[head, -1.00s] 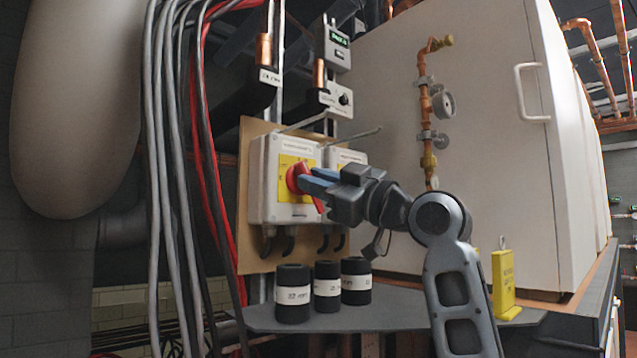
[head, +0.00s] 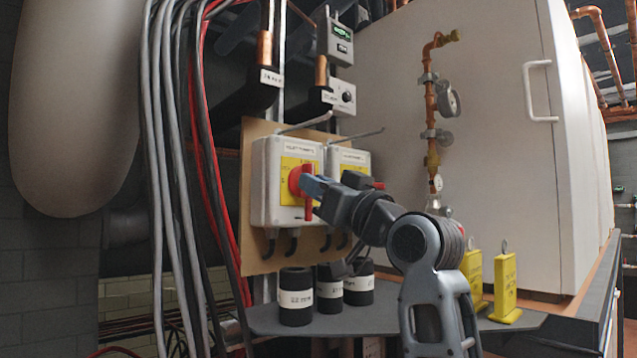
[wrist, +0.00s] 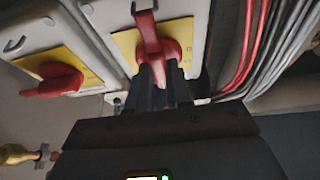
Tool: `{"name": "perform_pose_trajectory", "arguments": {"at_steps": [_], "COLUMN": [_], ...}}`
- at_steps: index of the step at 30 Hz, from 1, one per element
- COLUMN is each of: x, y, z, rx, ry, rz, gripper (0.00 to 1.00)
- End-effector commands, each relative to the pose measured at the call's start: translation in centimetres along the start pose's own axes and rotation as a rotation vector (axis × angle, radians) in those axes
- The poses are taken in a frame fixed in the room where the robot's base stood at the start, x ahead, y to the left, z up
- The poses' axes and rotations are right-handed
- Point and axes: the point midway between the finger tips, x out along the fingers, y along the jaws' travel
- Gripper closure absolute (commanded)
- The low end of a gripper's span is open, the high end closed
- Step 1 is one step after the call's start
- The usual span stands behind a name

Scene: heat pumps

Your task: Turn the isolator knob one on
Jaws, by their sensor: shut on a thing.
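Two grey isolator boxes with yellow plates and red knobs are mounted side by side on a tan board. The right box (head: 349,158) is partly hidden behind my gripper. Its red knob shows in the wrist view (wrist: 55,80), lying roughly crosswise. The box labels are too small to read.
Black cylinders with white labels (head: 295,297) stand on the dark shelf (head: 385,318) below the boxes. Yellow tags (head: 505,288) stand at the shelf's right. Grey and red cables (head: 165,150) hang close on the left. Copper pipe with a gauge (head: 431,110) runs up the white cabinet.

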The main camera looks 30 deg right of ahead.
Motion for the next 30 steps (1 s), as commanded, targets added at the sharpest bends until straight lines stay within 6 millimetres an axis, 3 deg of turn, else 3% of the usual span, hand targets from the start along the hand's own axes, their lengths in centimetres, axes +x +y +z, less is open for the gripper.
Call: {"name": "perform_pose_trajectory", "arguments": {"at_steps": [11,12,19,30], "x": [-0.02,-0.01,0.00,-0.98], "y": [0.00,0.00,0.00,0.05], "z": [0.23,0.22,0.11,0.15], "rx": [0.007,0.007,0.005,0.004], "ry": [-0.004,-0.004,-0.002,0.001], "rz": [0.001,0.001,0.001,0.001], "gripper": [1.00,0.78,0.56,0.55]}}
